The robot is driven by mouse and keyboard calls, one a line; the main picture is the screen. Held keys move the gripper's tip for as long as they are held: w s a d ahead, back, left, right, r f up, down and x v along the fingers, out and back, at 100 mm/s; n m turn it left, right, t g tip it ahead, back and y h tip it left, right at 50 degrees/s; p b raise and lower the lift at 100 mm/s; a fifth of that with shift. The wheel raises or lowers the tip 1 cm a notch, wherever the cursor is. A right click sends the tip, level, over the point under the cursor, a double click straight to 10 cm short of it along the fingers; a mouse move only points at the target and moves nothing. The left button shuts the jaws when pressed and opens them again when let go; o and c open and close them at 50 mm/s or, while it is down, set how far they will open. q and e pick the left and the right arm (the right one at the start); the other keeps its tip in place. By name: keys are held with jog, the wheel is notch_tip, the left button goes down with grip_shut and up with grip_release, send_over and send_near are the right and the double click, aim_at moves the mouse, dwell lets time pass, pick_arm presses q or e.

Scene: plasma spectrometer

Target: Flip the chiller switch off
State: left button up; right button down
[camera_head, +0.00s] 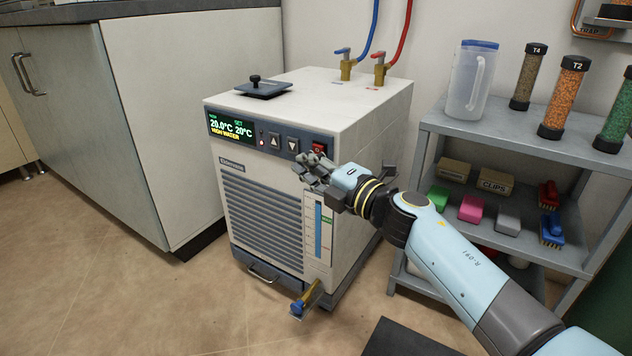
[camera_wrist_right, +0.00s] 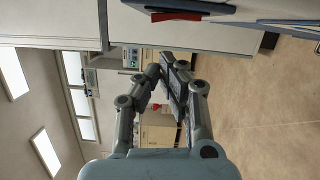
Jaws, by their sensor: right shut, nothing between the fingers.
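The chiller (camera_head: 330,110) is a white box with a dark control strip along the top of its front. The red chiller switch (camera_head: 319,148) sits at the right end of that strip, and it also shows at the top edge of the wrist view (camera_wrist_right: 176,15). Its rocker position is too small to tell. The display (camera_head: 231,126) is lit with 20.0°C, SET 20°C and HIGH WATER. My right gripper (camera_head: 305,163) is shut and empty, just below and in front of the switch, seemingly apart from it. My left gripper is not in view.
A grey shelf (camera_head: 480,122) with a pitcher (camera_head: 472,80) and bead-filled tubes stands to the right. A white cabinet (camera_head: 180,110) stands left of the chiller. Blue and red hoses (camera_head: 404,35) rise behind its top. A drain valve (camera_head: 304,300) sticks out low in front. The floor at left is clear.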

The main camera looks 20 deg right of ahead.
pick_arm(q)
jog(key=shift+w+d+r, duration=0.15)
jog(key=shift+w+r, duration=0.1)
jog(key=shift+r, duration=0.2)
pick_arm(e)
jog(key=shift+w+d+r, duration=0.15)
jog(key=shift+w+d, duration=0.5)
jog(key=shift+d, duration=0.2)
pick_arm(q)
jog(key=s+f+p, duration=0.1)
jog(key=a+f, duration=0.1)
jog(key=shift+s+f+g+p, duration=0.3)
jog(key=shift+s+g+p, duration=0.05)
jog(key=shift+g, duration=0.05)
pick_arm(e)
jog(key=shift+w+d+r+m, duration=0.2)
jog(key=shift+d+m, duration=0.1)
jog(key=shift+m, duration=0.2)
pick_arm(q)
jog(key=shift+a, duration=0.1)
